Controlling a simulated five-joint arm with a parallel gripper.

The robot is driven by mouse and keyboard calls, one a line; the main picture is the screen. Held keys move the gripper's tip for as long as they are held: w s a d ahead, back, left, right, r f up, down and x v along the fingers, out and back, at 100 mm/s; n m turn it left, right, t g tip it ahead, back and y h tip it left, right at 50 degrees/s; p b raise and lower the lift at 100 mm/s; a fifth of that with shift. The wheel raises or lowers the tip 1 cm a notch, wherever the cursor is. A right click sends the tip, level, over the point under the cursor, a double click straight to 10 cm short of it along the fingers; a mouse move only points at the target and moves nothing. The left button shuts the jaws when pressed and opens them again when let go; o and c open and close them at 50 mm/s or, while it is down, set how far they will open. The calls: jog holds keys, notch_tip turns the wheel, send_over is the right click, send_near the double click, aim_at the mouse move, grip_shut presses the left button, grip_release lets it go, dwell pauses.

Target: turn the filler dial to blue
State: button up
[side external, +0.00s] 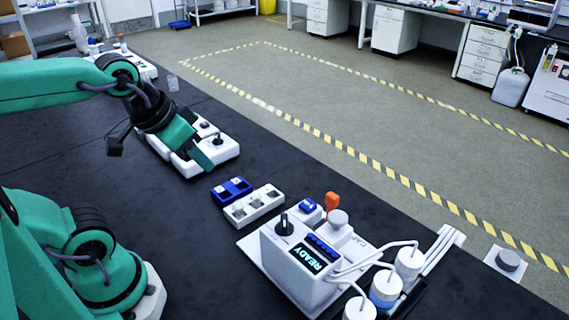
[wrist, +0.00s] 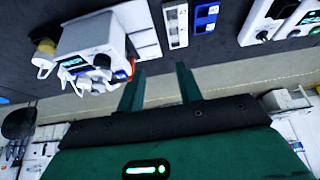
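The filler (side external: 290,262) is a white machine with a lit READY display and a blue strip of buttons, at the lower middle of the side view. Its black dial (side external: 284,226) stands on the top left; which color it points to is too small to tell. In the wrist view the filler (wrist: 90,36) appears at the upper left. My gripper (side external: 205,157) is above and behind the filler, well apart from the dial, over a white device. In the wrist view its two green fingers (wrist: 160,85) are spread with nothing between them.
White containers (side external: 410,261), one blue-banded, are joined to the filler by tubes. A white rack (side external: 254,205) and a blue rack (side external: 231,189) lie between gripper and filler. A white device with a black knob (side external: 217,140) is near the gripper. The dark bench left of the racks is clear.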

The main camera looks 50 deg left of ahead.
jog(key=n+g, duration=0.6)
jog(key=n, duration=0.4)
send_over(284, 217)
jog(key=shift+d+f, duration=0.1)
jog(key=shift+f, duration=1.05)
jog(key=shift+f, duration=0.15)
jog(key=shift+f, duration=3.75)
grip_shut()
